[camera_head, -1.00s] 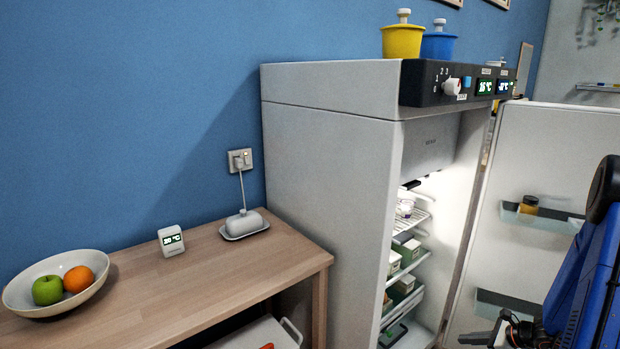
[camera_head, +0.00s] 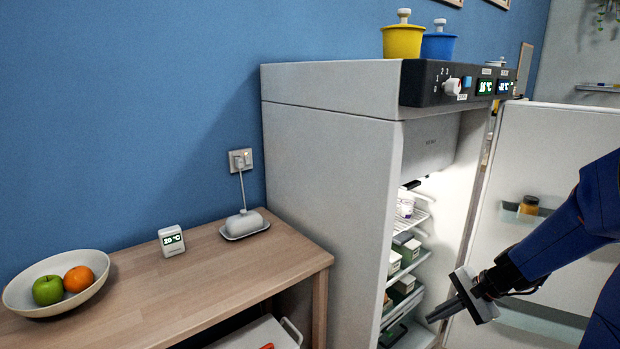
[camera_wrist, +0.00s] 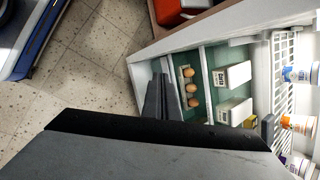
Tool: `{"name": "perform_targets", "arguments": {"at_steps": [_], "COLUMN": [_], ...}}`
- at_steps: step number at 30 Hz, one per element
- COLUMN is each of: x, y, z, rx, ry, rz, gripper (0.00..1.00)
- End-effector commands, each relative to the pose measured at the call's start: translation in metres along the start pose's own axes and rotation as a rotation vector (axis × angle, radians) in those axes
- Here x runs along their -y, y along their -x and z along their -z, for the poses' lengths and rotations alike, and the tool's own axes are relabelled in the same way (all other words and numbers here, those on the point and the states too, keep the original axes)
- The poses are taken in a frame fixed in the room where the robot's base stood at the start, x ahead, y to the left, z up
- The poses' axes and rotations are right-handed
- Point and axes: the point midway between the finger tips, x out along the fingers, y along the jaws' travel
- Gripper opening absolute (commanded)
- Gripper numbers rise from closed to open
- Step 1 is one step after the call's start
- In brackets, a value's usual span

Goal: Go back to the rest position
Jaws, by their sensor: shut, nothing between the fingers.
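My gripper (camera_head: 441,312) is at the right of the head view, in front of the open fridge (camera_head: 330,150). Its fingers are together and hold nothing. In the wrist view the closed fingers (camera_wrist: 161,92) point toward the fridge's lower shelf (camera_wrist: 205,60), where eggs (camera_wrist: 191,89) and white cartons (camera_wrist: 233,76) lie. The fingers look close to the shelf's front edge; I cannot tell whether they touch it. My blue arm reaches in from the right edge in front of the fridge door.
The open fridge door (camera_head: 560,140) stands behind my arm, with a jar (camera_head: 529,205) in its bin. Tiled floor (camera_wrist: 95,60) is clear.

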Motion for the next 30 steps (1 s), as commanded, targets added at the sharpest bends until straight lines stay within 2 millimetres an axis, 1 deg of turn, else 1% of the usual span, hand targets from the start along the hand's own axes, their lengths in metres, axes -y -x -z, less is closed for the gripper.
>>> {"name": "perform_targets", "arguments": {"at_steps": [1,6,15,21,30], "x": [-0.001,-0.011,-0.039,-0.061,-0.097], "y": [0.006,0.024,0.057,0.079,0.115], "z": [-0.015,-0.055,-0.113,-0.142,-0.172], "rx": [-0.01,-0.045,-0.122,-0.189,-0.308], "ry": [0.059,0.246,0.567,0.771,1.059], "rz": [-0.014,-0.074,-0.177,-0.243,-0.334], "gripper": [0.0,0.0,0.0,0.0,0.0]}}
